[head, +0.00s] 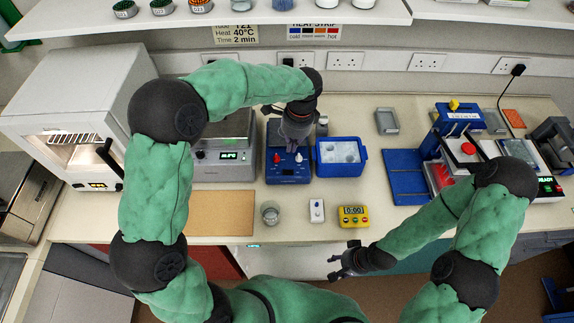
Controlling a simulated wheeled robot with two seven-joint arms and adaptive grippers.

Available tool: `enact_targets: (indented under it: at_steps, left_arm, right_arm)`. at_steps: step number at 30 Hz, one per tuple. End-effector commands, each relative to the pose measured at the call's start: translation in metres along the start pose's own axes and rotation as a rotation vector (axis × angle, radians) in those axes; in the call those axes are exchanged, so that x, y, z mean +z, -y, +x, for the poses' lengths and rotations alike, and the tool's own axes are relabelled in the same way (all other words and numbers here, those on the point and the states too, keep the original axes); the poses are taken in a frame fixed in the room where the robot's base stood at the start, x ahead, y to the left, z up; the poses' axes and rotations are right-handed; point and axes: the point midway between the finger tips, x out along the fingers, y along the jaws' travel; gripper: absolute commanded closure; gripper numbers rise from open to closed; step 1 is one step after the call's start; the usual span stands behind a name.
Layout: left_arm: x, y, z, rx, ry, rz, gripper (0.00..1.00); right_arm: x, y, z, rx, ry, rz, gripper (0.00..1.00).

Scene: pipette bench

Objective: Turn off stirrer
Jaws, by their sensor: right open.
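The stirrer looks to be the blue box (288,176) on the bench, with a red knob, a pale knob and a small display on its front. My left gripper (297,134) hangs over the back of this box, pointing down, and hides its top. Its fingers are foreshortened, so I cannot tell whether they are open or touching anything. My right gripper (335,267) is open and empty, in front of the bench's front edge and away from the stirrer.
Left of the stirrer is a grey device with a green display (223,170); right is a blue ice tub (341,170). In front stand a glass beaker (270,213), a white switch-like box (317,210) and a yellow timer (353,216). A brown mat (222,213) lies front left.

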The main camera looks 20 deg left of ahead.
Motion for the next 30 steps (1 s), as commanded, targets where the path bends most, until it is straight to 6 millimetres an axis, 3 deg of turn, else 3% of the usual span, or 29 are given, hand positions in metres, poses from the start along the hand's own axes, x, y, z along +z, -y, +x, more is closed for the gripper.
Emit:
enact_targets:
  at_steps: [5,21,30]
  left_arm:
    - [0.0,-0.001,0.016,0.005,0.002,0.0,1.0]
    - [0.0,-0.001,0.112,0.004,0.001,0.0,1.0]
    - [0.0,-0.001,0.138,0.001,-0.001,-0.001,1.0]
  right_arm:
    - [0.0,0.0,0.001,0.0,0.0,0.0,0.52]
    - [-0.001,-0.003,0.007,0.0,0.0,0.0,0.52]
    - [-0.001,-0.003,0.009,0.0,0.0,0.0,0.52]
